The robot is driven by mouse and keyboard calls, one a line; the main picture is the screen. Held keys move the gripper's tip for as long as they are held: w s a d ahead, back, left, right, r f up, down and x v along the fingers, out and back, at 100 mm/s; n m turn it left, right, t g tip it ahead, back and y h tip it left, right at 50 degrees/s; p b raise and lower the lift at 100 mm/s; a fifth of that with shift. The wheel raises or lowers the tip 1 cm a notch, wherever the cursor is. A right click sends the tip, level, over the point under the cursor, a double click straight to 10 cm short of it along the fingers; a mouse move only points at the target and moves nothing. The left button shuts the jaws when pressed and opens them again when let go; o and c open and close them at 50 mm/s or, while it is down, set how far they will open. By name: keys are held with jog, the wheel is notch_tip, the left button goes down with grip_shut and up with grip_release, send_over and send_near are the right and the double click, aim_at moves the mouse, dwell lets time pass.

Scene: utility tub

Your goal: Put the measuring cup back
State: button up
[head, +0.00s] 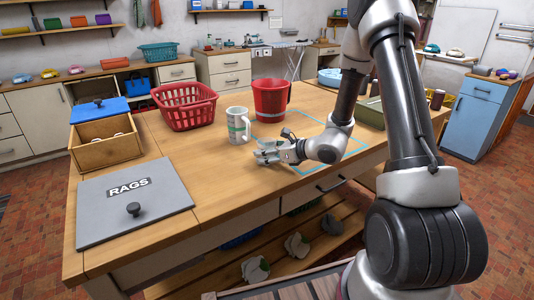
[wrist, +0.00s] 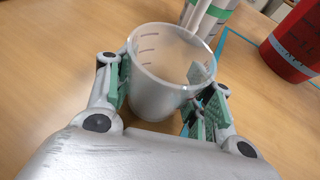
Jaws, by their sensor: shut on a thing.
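The measuring cup (wrist: 158,98) is a translucent cup with red-brown marks on its wall, its open mouth visible in the wrist view. My gripper (wrist: 165,98) has its green-padded fingers on both sides of it and is shut on it. In the head view my gripper (head: 268,152) is low over the table near its front edge, and the cup is hard to make out there. I cannot tell whether the cup touches the table. A blue tape outline (head: 331,189) on the table lies right of my gripper, partly hidden by my arm.
A red basket (head: 183,107), a wooden box (head: 105,145), a blue lid (head: 99,109) and a grey RAGS lid (head: 135,202) are to the left. The table left of my gripper is clear.

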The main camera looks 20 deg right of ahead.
jog(key=shift+f, duration=0.1)
jog(key=o, duration=1.1)
